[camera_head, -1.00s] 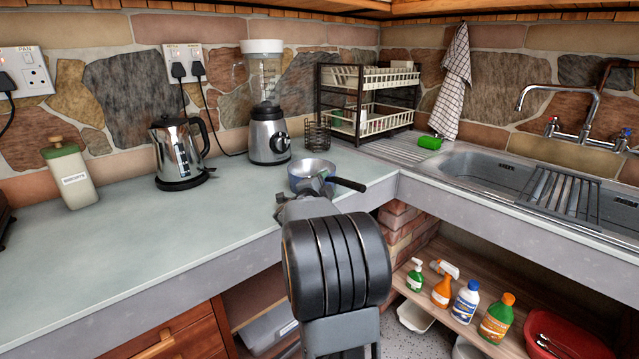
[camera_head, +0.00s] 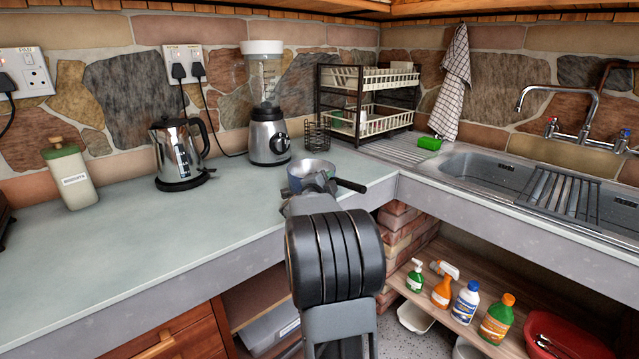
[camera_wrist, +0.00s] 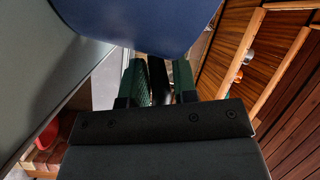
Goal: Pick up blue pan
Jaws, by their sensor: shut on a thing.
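The blue pan (camera_head: 298,181) has a silvery inside and a black handle (camera_head: 350,185). In the head view it is at the counter's front edge, near the corner by the sink, and my gripper (camera_head: 318,183) is in front of it, partly hiding it. In the wrist view the pan's blue body (camera_wrist: 135,22) fills the top, and the black handle (camera_wrist: 158,82) runs between the two green-padded fingers of my gripper (camera_wrist: 160,82). The gripper is shut on the handle. I cannot tell whether the pan still touches the counter.
A wire basket (camera_head: 317,136), a blender (camera_head: 268,135) and a kettle (camera_head: 180,155) stand behind and left of the pan. A dish rack (camera_head: 385,125) and the sink (camera_head: 480,165) are to the right. The counter (camera_head: 150,240) at left is largely clear. Several bottles stand on the shelf below.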

